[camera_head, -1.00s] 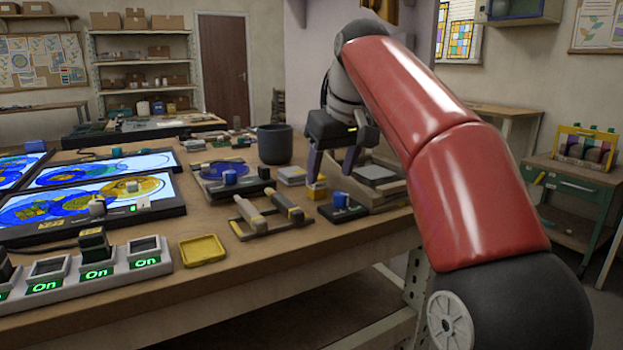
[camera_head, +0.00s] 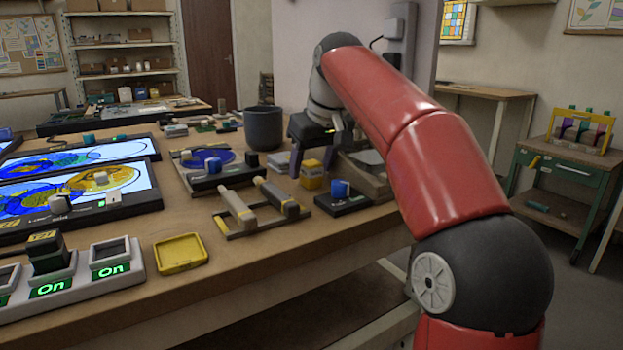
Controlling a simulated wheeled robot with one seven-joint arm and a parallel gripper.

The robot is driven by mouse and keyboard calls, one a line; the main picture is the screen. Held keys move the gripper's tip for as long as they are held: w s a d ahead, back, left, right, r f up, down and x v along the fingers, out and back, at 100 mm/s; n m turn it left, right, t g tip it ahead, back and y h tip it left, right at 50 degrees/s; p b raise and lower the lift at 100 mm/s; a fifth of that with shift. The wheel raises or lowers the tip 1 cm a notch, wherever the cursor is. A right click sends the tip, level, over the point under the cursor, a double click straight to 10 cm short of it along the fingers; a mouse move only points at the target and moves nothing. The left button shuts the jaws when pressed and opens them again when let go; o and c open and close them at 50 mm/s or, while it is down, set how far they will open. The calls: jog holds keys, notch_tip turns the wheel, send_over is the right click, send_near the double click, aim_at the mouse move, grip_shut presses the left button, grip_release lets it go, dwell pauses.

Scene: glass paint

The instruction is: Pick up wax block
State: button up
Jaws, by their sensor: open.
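A small yellow block (camera_head: 312,168), which looks like the wax block, sits on the workbench (camera_head: 262,262) behind the black base with a blue knob. My gripper (camera_head: 312,161) points down over it, its two dark fingers apart. In this view the block shows between the fingertips, with the fingers to its left and right. I cannot tell whether either finger touches it or how far down its sides they reach. Part of the block's back is hidden by the gripper.
A black base with a blue knob (camera_head: 342,193) stands just in front of the block. A dark pot (camera_head: 263,128) stands behind to the left. Pale blocks (camera_head: 279,160) lie left of the gripper. A wooden rack with rollers (camera_head: 240,208) and a yellow tray (camera_head: 181,254) are nearer.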

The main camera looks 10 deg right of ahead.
aim_at(311, 162)
jog(key=shift+w+f, duration=0.1)
jog(key=shift+f, duration=0.1)
jog(key=c, duration=1.1)
jog(key=shift+o, duration=0.2)
jog(key=shift+r, duration=0.15)
notch_tip(311, 162, up, 8)
jog(key=p, duration=0.3)
jog(key=shift+a, duration=0.15)
jog(key=shift+r, duration=0.9)
